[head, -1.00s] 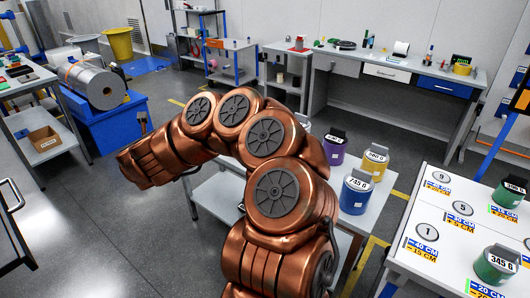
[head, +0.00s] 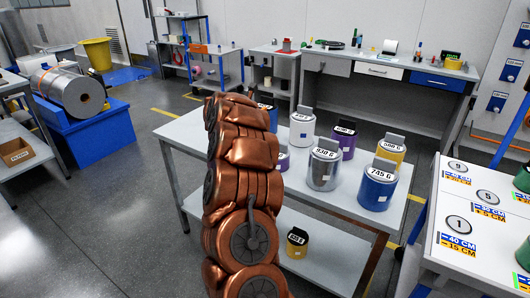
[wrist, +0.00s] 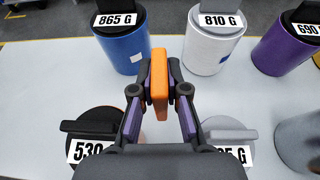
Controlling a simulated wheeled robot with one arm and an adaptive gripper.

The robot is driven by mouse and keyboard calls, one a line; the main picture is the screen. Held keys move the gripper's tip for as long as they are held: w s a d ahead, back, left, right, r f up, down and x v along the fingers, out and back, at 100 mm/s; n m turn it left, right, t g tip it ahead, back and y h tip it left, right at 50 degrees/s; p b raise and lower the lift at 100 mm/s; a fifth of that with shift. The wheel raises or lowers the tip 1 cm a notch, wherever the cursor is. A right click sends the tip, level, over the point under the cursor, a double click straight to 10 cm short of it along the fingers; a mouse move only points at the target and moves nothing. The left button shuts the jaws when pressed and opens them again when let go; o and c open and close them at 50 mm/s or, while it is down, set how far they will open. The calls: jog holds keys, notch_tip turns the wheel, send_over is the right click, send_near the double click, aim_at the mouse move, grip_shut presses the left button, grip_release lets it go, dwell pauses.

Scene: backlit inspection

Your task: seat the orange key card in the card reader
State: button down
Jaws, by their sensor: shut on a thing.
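In the wrist view my gripper (wrist: 160,92) is shut on the orange key card (wrist: 158,78). The card stands upright on edge between the two fingertips, above a white table holding labelled canisters. In the head view my copper arm points forward over the table. It hides my gripper and the card there. I cannot make out a card reader in either view.
In the head view more canisters, such as a silver one (head: 323,170), crowd the grey table (head: 185,140). A white numbered table (head: 445,245) is at right.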

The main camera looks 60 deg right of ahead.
jog(key=shift+s+d+f, duration=0.15)
jog(key=shift+d+f, duration=0.05)
jog(key=shift+d, duration=0.4)
jog(key=shift+s+d+f, duration=0.1)
jog(key=shift+d+f, duration=0.05)
jog(key=shift+d, duration=0.4)
jog(key=shift+m+g, duration=0.3)
jog(key=shift+g, duration=0.1)
jog(key=shift+d+f+b, duration=0.2)
jog(key=shift+f+b, duration=0.45)
jog(key=shift+f, duration=4.25)
jog(key=shift+f, duration=0.2)
jog(key=c, duration=1.2)
grip_release()
jog(key=shift+r, duration=0.2)
jog(key=shift+a+r, duration=0.1)
jog(key=shift+a, duration=0.45)
jog(key=b+v, duration=0.1)
jog(key=v, duration=1)
jog(key=shift+s+d+r+b, duration=0.1)
jog(key=shift+s+b, duration=0.05)
jog(key=shift+b, duration=0.25)
